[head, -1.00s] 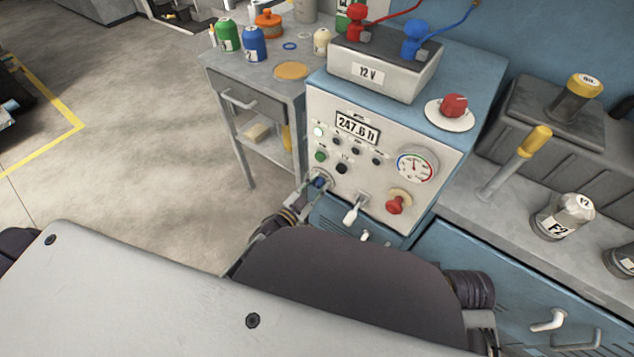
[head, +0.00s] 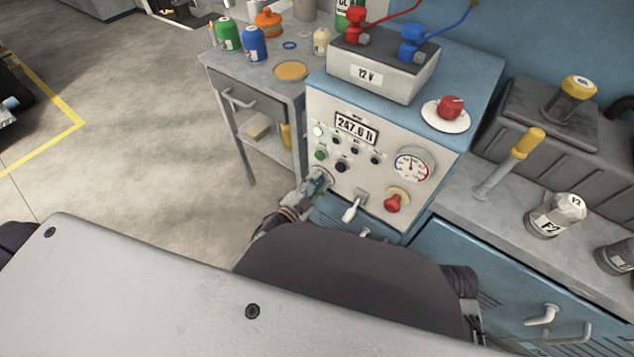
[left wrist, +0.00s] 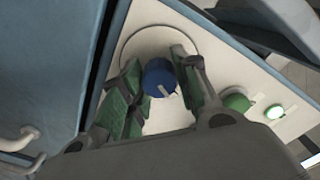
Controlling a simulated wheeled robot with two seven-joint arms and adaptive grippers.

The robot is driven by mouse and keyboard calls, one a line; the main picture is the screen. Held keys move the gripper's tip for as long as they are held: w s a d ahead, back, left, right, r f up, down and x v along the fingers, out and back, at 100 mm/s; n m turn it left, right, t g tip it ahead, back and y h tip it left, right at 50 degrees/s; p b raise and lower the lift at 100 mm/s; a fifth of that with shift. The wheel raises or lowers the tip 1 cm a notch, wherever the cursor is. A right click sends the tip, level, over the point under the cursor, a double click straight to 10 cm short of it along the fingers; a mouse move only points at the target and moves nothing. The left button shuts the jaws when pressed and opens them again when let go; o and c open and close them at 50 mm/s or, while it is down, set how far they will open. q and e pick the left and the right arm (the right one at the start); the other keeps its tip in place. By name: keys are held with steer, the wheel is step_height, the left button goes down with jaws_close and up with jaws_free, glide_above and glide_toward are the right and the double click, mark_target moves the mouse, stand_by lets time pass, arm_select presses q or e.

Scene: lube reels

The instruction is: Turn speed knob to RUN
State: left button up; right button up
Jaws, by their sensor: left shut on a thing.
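The blue knob (left wrist: 160,78), with a pale pointer line, sits low on the left of the light control panel (head: 400,222). In the left wrist view it stands between the green-padded fingers of my left gripper (left wrist: 157,84), which is shut on it. In the head view the gripper (head: 316,183) is at the panel's lower left edge, and its fingers partly cover the blue knob (head: 320,178). A ring marking surrounds the knob; its labels, including any RUN mark, are not readable. My right gripper is not in view.
Close by on the panel are a white lever (head: 351,209), a red knob (head: 394,202), a gauge (head: 412,167) and a green button (head: 320,155). A 12 V battery (head: 380,75) and a red rotary switch (head: 451,107) are on top. A grey cart (head: 235,80) stands at left.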

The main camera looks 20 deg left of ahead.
arm_select(q)
steer(key=o, duration=1)
steer(key=v, duration=1.2)
stand_by(0.5)
steer(key=shift+r, duration=0.15)
